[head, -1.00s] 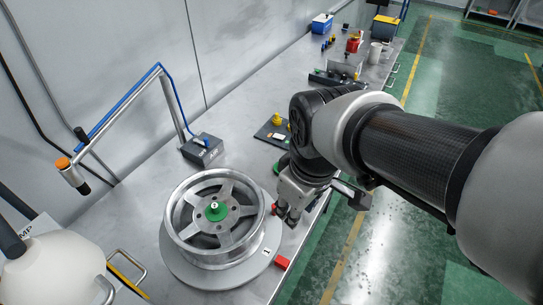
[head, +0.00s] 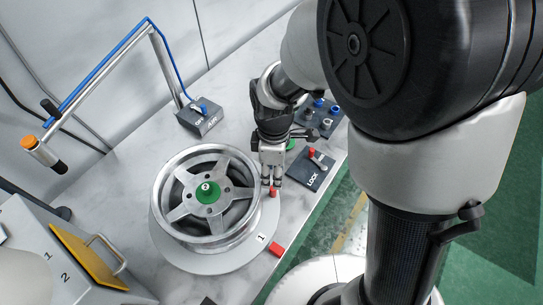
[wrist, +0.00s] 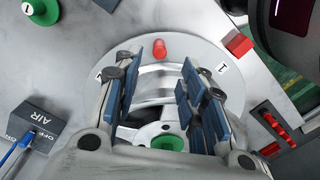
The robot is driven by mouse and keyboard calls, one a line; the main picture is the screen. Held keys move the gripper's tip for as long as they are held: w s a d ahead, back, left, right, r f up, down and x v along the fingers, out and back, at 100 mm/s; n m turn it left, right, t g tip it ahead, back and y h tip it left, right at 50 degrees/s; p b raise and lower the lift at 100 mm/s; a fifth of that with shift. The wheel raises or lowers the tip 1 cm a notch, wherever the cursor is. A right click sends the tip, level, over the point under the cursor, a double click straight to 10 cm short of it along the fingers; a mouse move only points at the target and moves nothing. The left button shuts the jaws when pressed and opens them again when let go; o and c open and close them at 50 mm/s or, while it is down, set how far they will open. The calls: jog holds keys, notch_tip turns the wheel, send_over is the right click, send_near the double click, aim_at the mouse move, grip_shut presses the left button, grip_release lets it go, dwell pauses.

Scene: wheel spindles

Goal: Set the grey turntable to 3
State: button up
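The grey turntable (head: 181,257) is a round disc on the bench, with a silver five-spoke wheel (head: 164,214) lying on it. Its white label 1 (head: 262,238) faces the fixed red block (head: 276,249) beside the rim; both also show in the wrist view, label (wrist: 222,69) and block (wrist: 240,44). A short red peg (head: 273,192) stands on the disc's edge; the wrist view shows it (wrist: 159,50) clear, between the lines of the fingers. My gripper (head: 271,181) points down just above the peg. In the wrist view my gripper (wrist: 165,72) has its blue-padded fingers spread and empty.
A green knob (head: 208,190) sits at the wheel's hub. A LOCK panel (head: 310,172) with a red lever and a panel of blue knobs (head: 321,114) lie behind right. An AIR box (head: 200,117) stands at the back. A yellow-doored cabinet (head: 88,252) is front left.

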aim_at(273, 190)
notch_tip(273, 190, down, 10)
jog(key=b, duration=0.2)
jog(key=shift+s+r+b, duration=0.1)
jog(key=shift+r+b, duration=0.1)
jog(key=shift+b, duration=0.2)
jog(key=shift+c, duration=0.2)
grip_shut()
